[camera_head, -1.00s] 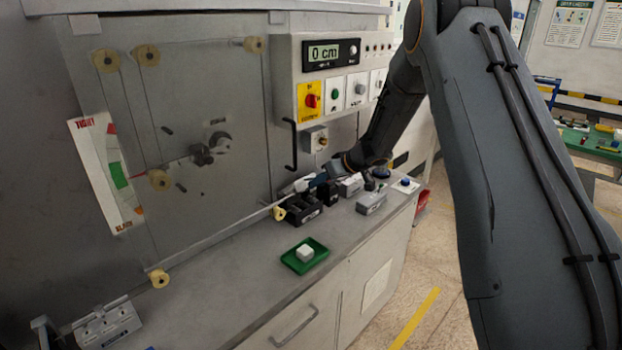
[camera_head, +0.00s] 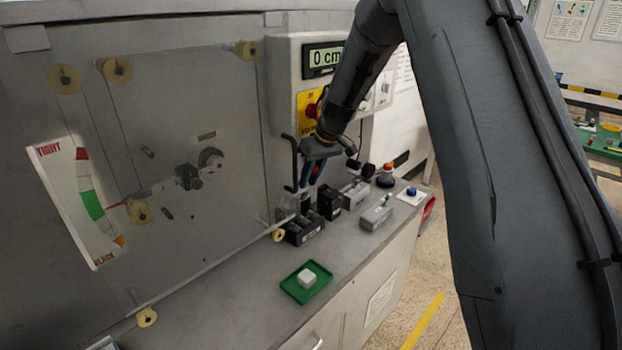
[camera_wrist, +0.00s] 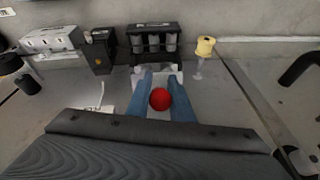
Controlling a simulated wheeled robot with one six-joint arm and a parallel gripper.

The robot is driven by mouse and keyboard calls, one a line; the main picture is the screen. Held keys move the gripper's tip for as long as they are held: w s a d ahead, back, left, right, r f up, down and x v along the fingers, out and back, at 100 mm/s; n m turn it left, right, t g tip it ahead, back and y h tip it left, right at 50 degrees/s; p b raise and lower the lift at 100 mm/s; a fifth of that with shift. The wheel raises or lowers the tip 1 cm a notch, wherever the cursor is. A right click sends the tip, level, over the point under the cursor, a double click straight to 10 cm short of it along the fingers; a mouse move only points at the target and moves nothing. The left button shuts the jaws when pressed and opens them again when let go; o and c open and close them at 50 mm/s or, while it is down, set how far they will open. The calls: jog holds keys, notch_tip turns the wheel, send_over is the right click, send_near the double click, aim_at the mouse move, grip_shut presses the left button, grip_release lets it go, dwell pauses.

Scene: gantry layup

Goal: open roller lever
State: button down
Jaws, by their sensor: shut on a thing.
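My gripper (camera_head: 309,188) points down above the roller units on the bench, its fingers close to the panel. In the wrist view my gripper (camera_wrist: 156,78) has blue fingers with pale tips, and they are shut around a red ball knob (camera_wrist: 160,99). I cannot tell whether this knob belongs to the roller lever, as what lies below it is hidden. A black roller unit (camera_head: 304,229) stands on the bench below the fingers. It also shows in the wrist view (camera_wrist: 153,30), with silver rollers, just beyond the fingertips.
A green tray (camera_head: 292,294) with a white block (camera_head: 308,277) lies in front. A grey box (camera_head: 376,217) and a blue button (camera_head: 411,191) stand to the right. A black crank handle (camera_head: 293,165) juts from the panel beside my gripper. A display (camera_head: 325,59) reads 0 cm.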

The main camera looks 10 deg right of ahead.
aim_at(316, 166)
jog(key=shift+w+a, duration=0.1)
dwell(0.4)
jog(key=c, duration=1.6)
grip_release()
jog(key=shift+o, duration=0.2)
jog(key=shift+b+v, duration=1.35)
jog(key=shift+v, duration=2.55)
jog(key=shift+r, duration=0.1)
